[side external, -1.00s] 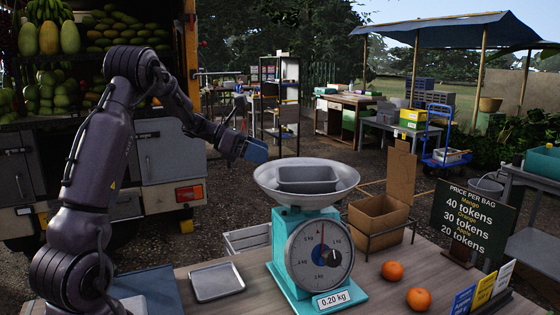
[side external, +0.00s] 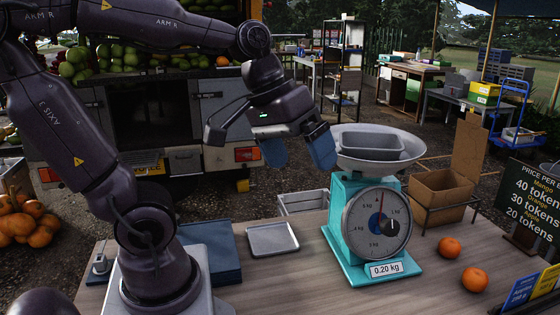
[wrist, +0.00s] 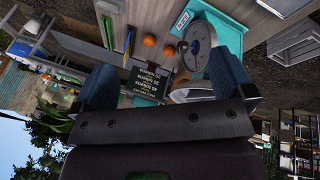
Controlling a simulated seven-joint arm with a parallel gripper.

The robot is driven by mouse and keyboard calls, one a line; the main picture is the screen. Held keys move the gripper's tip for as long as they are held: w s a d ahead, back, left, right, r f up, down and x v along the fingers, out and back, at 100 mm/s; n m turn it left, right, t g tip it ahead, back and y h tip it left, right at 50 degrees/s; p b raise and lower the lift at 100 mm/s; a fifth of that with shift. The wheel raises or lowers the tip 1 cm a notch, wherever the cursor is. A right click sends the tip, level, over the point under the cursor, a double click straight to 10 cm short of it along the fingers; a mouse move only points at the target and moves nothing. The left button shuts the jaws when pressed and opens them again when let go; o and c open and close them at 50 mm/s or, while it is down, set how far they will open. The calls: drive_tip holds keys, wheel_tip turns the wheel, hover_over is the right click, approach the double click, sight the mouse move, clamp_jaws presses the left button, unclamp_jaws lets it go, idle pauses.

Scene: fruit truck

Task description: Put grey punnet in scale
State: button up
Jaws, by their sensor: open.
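The grey punnet (side external: 372,147) sits inside the round metal pan (side external: 412,157) of the turquoise scale (side external: 345,205). The scale's display reads 0.20 kg. My gripper (side external: 298,153) hangs just left of the pan, with its blue fingers apart and nothing between them. In the wrist view my gripper (wrist: 166,82) shows both fingers spread. The scale (wrist: 232,35) is upside down there, its pan (wrist: 190,90) partly hidden by the gripper body. The punnet is hard to make out in that view.
A small metal tray (side external: 272,239) and a dark blue stack (side external: 215,253) lie left of the scale. A cardboard box (side external: 441,190) stands behind right. Two oranges (side external: 450,248) and a price board (side external: 540,205) are at the right. The front middle of the table is clear.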

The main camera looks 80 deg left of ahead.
drive_tip(key=s+m, duration=0.1)
drive_tip(key=m, duration=0.1)
drive_tip(key=s+m+t+y, duration=0.1)
drive_tip(key=s+d+m, duration=0.1)
drive_tip(key=m, duration=0.1)
drive_tip(key=shift+f+m+y, duration=0.3)
drive_tip(key=shift+f+y, duration=0.05)
drive_tip(key=shift+y, duration=0.05)
